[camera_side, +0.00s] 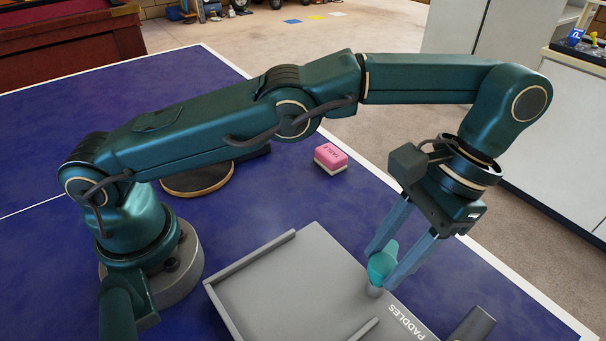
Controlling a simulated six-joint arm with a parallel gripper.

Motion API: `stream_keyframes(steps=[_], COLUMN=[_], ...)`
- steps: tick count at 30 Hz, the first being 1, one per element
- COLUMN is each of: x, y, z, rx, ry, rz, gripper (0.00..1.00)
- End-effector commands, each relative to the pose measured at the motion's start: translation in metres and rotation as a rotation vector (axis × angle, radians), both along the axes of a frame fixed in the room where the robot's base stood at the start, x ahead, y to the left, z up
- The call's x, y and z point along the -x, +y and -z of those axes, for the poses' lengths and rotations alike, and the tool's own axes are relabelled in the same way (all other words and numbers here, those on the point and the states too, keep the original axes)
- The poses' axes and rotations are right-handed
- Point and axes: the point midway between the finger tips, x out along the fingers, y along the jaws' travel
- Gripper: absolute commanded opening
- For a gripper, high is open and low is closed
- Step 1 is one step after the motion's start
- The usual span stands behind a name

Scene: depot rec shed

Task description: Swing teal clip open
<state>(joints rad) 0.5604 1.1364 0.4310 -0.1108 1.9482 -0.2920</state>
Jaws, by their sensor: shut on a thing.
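The teal clip (381,263) stands at the right edge of a grey tray marked PADDLES (290,282), on a small grey post (375,291). My gripper (380,271) reaches down from the upper right with its two blue fingers around the clip, shut on it. The fingers hide part of the clip, so its exact angle on the post is hard to tell.
The tray lies on a blue table with white lines (480,290). A pink and white block (331,158) and a round, dark paddle-like thing (200,182) lie behind the tray. A dark grey object (472,325) is at the lower right. White cabinets (565,130) stand beyond the table.

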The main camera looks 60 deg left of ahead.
Motion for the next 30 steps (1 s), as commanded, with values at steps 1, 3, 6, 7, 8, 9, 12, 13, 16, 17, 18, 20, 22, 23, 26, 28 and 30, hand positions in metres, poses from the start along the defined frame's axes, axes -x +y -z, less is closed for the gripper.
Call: stream_keyframes(steps=[1,3,6,7,8,9,12,13,16,17,18,20,22,23,26,28,30], x=[0.0010,0.0013,0.0018,0.0018,0.0018,0.0019,0.0020,0.0021,0.0022,0.0022,0.0022,0.0023,0.0023,0.0024,0.0021,0.0019,0.0017], y=[0.0001,0.0000,0.0002,0.0002,0.0002,0.0003,0.0005,0.0005,0.0007,0.0007,0.0007,0.0008,0.0008,0.0008,0.0007,0.0006,0.0005], z=[-0.0002,-0.0001,-0.0001,-0.0002,-0.0002,-0.0001,-0.0001,-0.0001,0.0000,0.0000,0.0001,0.0001,0.0002,0.0002,0.0003,0.0003,0.0003], rx=[-0.002,-0.002,-0.003,-0.002,-0.002,-0.003,-0.003,-0.003,-0.004,-0.004,-0.004,-0.005,-0.005,-0.005,-0.004,-0.003,-0.003], ry=[0.003,0.004,0.005,0.005,0.005,0.005,0.005,0.006,0.007,0.007,0.007,0.008,0.008,0.009,0.007,0.005,0.004], rz=[0.019,0.038,0.058,0.062,0.065,0.069,0.073,0.074,0.074,0.074,0.074,0.073,0.073,0.073,0.073,0.072,0.072], gripper=[0.00,0.00,0.00,0.00,0.00,0.00,0.00,0.00,0.00,0.00,0.00,0.00,0.00,0.56,0.74,0.74,0.74])
